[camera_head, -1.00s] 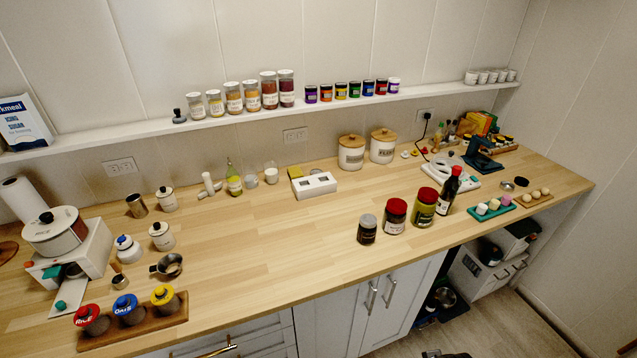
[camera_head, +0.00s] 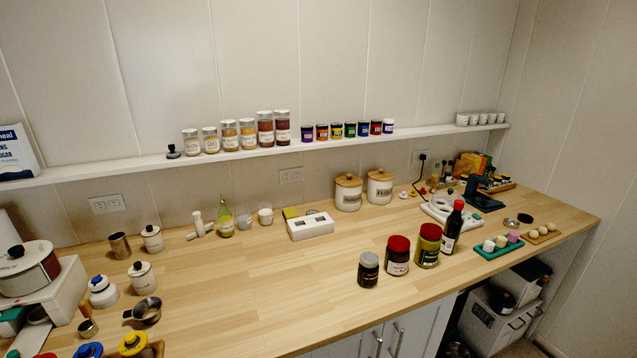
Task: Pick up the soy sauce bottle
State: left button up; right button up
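The soy sauce bottle appears to be the tall dark bottle with a red cap and a pale label (camera_head: 452,228). It stands upright near the front edge of the wooden counter (camera_head: 300,270), right of centre in the head view. It is at the right end of a row, close beside a green jar with a red lid (camera_head: 427,247). Neither of my grippers shows in this view.
Left of the bottle stand a red-lidded jar (camera_head: 398,257) and a dark grey-lidded jar (camera_head: 368,270). Right of it lies a green tray (camera_head: 482,254) with small cups. A white scale-like device (camera_head: 443,208) is behind. The counter's middle is clear.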

aim_at(454, 223)
jog(key=i+l, duration=0.1)
jog(key=l, duration=0.35)
jog(key=i+l+z, duration=0.1)
jog(key=l, duration=0.3)
jog(key=i+l, duration=0.15)
jog(key=l, duration=0.3)
jog(key=i+l+z, duration=0.1)
jog(key=l, duration=0.3)
jog(key=i+l, duration=0.15)
jog(key=l, duration=0.3)
jog(key=i+l+z, duration=0.1)
jog(key=l, duration=0.3)
jog(key=i+l, duration=0.2)
jog(key=l, duration=0.2)
jog(key=k+z, duration=0.05)
